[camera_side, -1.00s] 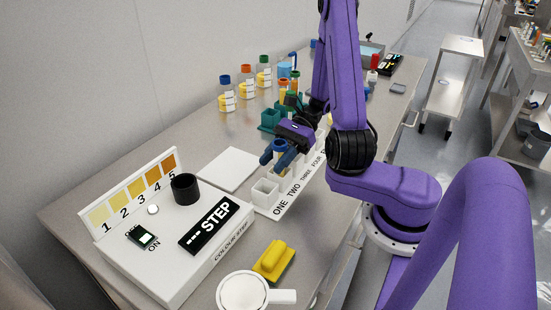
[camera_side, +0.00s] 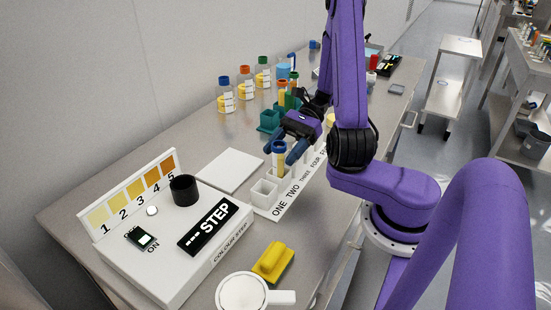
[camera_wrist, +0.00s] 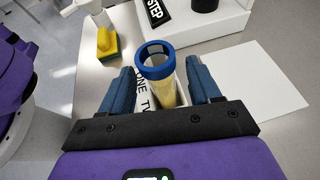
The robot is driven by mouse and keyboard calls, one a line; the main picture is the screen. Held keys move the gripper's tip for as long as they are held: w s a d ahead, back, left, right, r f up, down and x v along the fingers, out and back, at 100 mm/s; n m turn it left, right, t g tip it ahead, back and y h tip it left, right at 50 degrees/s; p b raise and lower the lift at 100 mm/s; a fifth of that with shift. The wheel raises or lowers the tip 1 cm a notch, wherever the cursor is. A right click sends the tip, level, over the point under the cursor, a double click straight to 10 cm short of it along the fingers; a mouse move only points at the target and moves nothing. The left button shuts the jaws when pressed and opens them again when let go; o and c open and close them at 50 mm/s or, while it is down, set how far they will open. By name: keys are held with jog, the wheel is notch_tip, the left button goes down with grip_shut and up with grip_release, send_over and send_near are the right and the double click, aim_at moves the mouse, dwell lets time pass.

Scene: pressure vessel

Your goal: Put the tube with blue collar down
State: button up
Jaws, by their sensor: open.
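The tube with blue collar (camera_side: 279,155) stands upright in the rack strip (camera_side: 288,206), at about the second position, marked TWO. It holds yellow liquid, and its lower part is hidden in its holder. In the wrist view the tube (camera_wrist: 158,70) stands between my two blue fingers, with a visible gap on each side. My gripper (camera_side: 279,158) is open around the tube. My gripper also shows in the wrist view (camera_wrist: 160,88).
An empty white square holder (camera_side: 264,192) stands at position ONE. A white plate (camera_side: 230,170) lies to the left. The colour-step box (camera_side: 190,250), a yellow sponge (camera_side: 272,262) and several capped bottles (camera_side: 246,84) stand on the bench.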

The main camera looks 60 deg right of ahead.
jog(key=v, duration=0.8)
jog(key=shift+d+r, duration=0.15)
jog(key=shift+d, duration=0.1)
jog(key=w+a+r+n+h, duration=0.35)
jog(key=a+n+h, duration=0.3)
jog(key=n, duration=0.25)
jog(key=w+a+r+n+h, duration=0.3)
jog(key=a+r+n+h, duration=0.15)
jog(key=n+h, duration=0.35)
jog(key=s+a+f+n+g, duration=0.1)
jog(key=s+a+f+n, duration=0.2)
jog(key=s+n, duration=0.4)
jog(key=s+a+f+n+g+y, duration=0.1)
jog(key=s+a+f+n, duration=0.1)
jog(key=s+n, duration=0.6)
jog(key=s+a, duration=0.1)
jog(key=s, duration=0.3)
jog(key=shift+s+a+f+n, duration=0.25)
jog(key=shift+s+f+n, duration=0.05)
jog(key=shift+f, duration=0.1)
